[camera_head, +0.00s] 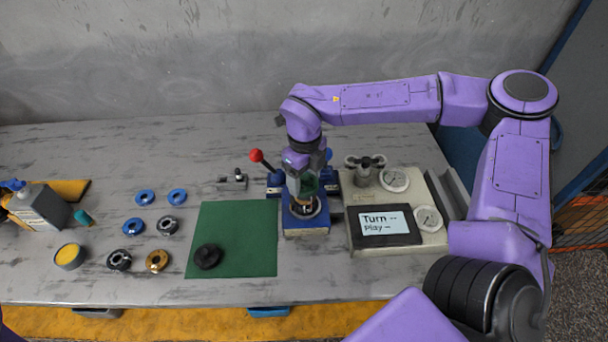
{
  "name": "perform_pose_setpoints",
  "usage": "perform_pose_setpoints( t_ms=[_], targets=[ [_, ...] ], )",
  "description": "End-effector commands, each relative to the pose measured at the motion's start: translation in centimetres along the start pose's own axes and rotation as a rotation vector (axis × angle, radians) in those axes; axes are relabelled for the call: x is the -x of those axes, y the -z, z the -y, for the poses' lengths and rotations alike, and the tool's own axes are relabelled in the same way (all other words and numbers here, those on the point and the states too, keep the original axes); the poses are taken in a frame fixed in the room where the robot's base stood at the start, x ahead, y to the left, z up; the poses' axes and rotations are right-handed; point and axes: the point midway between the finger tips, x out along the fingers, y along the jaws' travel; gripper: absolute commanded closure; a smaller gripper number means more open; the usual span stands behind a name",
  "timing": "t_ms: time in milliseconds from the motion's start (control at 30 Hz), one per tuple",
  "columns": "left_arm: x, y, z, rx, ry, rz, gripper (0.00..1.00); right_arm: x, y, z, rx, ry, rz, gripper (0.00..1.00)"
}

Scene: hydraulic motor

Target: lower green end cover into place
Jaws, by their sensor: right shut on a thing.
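My right gripper (306,186) points down over the blue fixture (305,225) near the middle of the bench. It is shut on the green end cover (309,185), which shows only in part between the fingers. The cover is above a round metal part with a copper-coloured piece seated on the blue fixture. The gripper hides much of the cover and the stack below it, and I cannot tell whether they touch. My left gripper is not in view.
A panel with gauges and a small screen (385,223) stands close right of the fixture. A red-knobbed lever (257,156) is behind left. A green mat (232,240) holds a black ring (208,256). Several rings, a yellow-topped tin (69,256) and a bottle (40,206) are further left.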

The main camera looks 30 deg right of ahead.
Motion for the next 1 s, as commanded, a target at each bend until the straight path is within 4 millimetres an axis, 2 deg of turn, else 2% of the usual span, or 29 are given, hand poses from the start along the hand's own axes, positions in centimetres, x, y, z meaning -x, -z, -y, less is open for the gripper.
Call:
perform_pose_setpoints(
  t_ms=[333, 367, 433, 867, 1000],
  targets=[
    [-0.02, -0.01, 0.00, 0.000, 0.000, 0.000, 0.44, -0.10, -0.02, -0.01, 0.001, 0.000, 0.001, 0.75],
    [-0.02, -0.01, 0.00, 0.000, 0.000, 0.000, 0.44, -0.10, -0.02, -0.01, 0.001, 0.000, 0.001, 0.26],
    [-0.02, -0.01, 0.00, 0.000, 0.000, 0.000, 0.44, -0.10, -0.02, -0.01, 0.001, 0.000, 0.001, 0.03],
    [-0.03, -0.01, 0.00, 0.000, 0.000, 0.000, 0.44, -0.16, 0.01, -0.01, 0.001, 0.000, -0.001, 0.00],
    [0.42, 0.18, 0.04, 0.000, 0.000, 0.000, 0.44, 0.35, 0.00, -0.01, 0.001, 0.000, 0.000, 0.00]
  ],
)
